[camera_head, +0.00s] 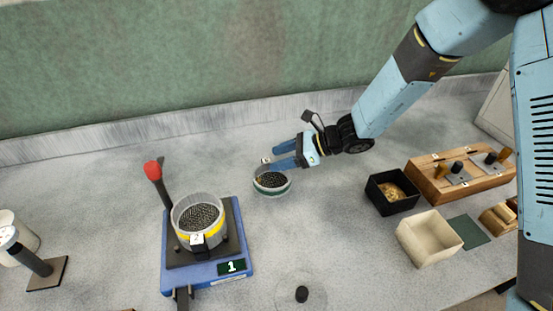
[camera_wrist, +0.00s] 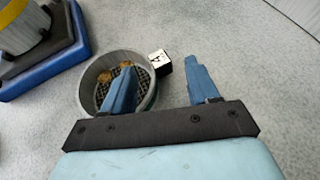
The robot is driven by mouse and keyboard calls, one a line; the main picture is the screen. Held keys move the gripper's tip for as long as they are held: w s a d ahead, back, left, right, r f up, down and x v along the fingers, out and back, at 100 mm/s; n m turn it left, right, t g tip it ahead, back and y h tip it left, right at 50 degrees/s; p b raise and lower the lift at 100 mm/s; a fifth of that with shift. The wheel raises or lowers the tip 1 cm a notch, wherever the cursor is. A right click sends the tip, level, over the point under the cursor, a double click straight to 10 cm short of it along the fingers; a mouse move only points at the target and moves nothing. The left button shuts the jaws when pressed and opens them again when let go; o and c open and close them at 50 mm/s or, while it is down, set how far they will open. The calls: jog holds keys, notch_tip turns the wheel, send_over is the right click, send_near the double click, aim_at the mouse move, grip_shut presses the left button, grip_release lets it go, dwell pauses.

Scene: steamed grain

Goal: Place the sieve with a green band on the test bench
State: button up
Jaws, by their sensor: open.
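The sieve with a green band (camera_head: 272,191) stands on the bench (camera_head: 110,180) near the middle of the head view, below my gripper's fingers. In the wrist view the same sieve (camera_wrist: 151,98) shows its grey rim, dark mesh and a few brown bits inside; its band is not clear there. A small white tag (camera_wrist: 160,62) sticks out at its rim. My gripper (camera_head: 276,156) is open and empty. In the wrist view one finger overlaps the sieve's opening and the other is outside, to the right, so the near wall lies between them. Contact cannot be told.
A blue device (camera_head: 246,271) with a red-knobbed lever (camera_head: 153,171) holds a sieve with a yellow band (camera_head: 183,231). A black box (camera_head: 388,205), a cream box (camera_head: 428,247) and a wooden rack (camera_head: 430,185) stand right.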

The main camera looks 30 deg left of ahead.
jog(key=v, duration=1)
jog(key=shift+d, duration=0.25)
jog(key=shift+r, duration=0.2)
jog(key=d+r+n+t+h, duration=0.2)
jog(key=d+r+n, duration=0.3)
jog(key=d, duration=0.6)
jog(key=d+r+n+t+h, duration=0.2)
jog(key=d+r, duration=0.6)
jog(key=d, duration=0.2)
jog(key=s+d+r+n+t+h, duration=0.1)
jog(key=s+d+r+t+h, duration=0.1)
jog(key=d, duration=0.6)
jog(key=s+d+r+n+t+h, duration=0.2)
jog(key=s+d, duration=0.3)
jog(key=d, duration=0.4)
jog(key=s+d+r+n+t+h, duration=0.2)
jog(key=s+d+r+t+h, duration=0.1)
jog(key=d, duration=0.5)
jog(key=shift+s+d+r, duration=0.2)
jog(key=shift+d+r, duration=0.2)
jog(key=shift+r, duration=0.15)
